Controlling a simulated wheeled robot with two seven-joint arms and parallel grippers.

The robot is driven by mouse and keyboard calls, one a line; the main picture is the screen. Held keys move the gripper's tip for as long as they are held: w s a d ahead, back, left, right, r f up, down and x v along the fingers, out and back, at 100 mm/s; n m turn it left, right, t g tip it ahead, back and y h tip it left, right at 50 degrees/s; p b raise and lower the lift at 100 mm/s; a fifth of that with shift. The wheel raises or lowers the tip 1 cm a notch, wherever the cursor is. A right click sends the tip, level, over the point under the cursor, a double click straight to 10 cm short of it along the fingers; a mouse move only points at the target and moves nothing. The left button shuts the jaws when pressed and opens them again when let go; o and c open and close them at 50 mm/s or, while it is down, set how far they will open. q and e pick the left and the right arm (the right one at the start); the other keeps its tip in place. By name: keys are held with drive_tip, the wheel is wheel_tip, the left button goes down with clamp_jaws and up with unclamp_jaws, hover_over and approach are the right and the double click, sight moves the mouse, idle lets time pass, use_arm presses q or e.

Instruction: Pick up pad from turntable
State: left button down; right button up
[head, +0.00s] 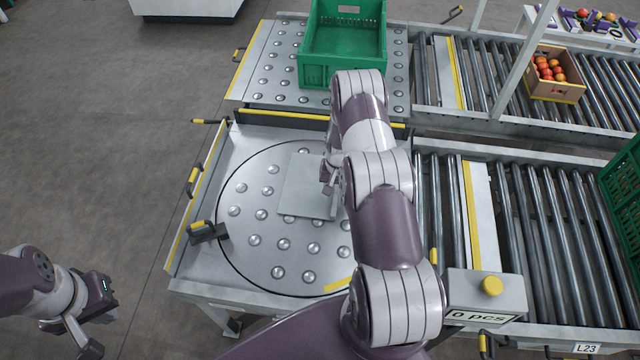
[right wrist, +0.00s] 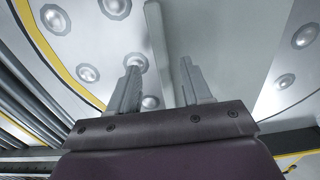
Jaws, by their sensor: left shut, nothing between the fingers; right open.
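The pad (head: 308,186) is a flat, pale grey-green square sheet lying on the round turntable (head: 244,226), a metal disc studded with steel balls. My right gripper (head: 328,178) is over the pad's right part, and its arm covers the right side of the turntable. In the right wrist view the gripper (right wrist: 158,85) is open, and a pale raised strip of the pad (right wrist: 230,50) shows between its fingers. I cannot tell if the fingers touch it. My left gripper (head: 90,340) is shut and empty at the lower left, away from the turntable.
A green crate (head: 342,75) stands on the ball table behind the turntable. Roller conveyors (head: 545,215) run to the right, with a cardboard box of tomatoes (head: 555,92) on the rear one. A counter box with a yellow button (head: 487,296) stands at the front right. Floor at left is clear.

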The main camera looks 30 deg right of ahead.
sight(335, 198)
drive_tip(key=f, duration=0.1)
drive_tip(key=a+f, duration=0.1)
drive_tip(key=shift+f, duration=0.35)
drive_tip(key=shift+d+f, duration=0.25)
drive_tip(key=shift+f, duration=0.2)
drive_tip(key=shift+r, duration=0.1)
clamp_jaws()
drive_tip(key=shift+s, duration=0.1)
